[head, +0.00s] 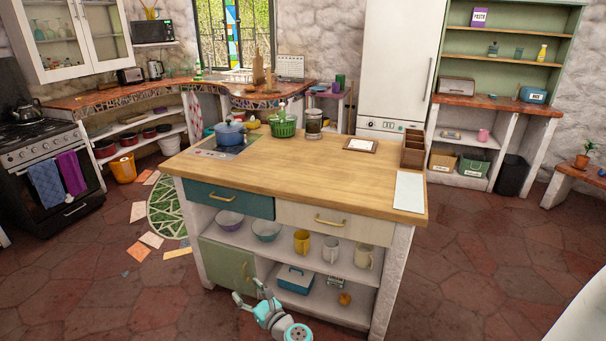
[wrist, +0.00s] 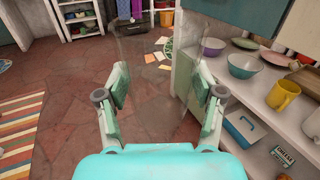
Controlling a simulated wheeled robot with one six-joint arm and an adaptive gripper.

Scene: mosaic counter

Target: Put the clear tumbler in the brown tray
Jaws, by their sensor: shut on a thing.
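The clear tumbler (wrist: 157,70) is see-through and stands out faintly between the two fingers of my gripper (wrist: 160,90) in the wrist view. My gripper is shut on it, with a pad on each side. In the head view my gripper (head: 247,291) is low in front of the kitchen island, near its green cupboard door; the tumbler is hard to make out there. A flat brown-edged piece with a white sheet (head: 360,145) lies on the island top; I cannot tell whether it is the brown tray.
The wooden island top (head: 300,180) is largely clear in the middle. Bowls and mugs fill the open shelf (head: 290,250) beside my gripper.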

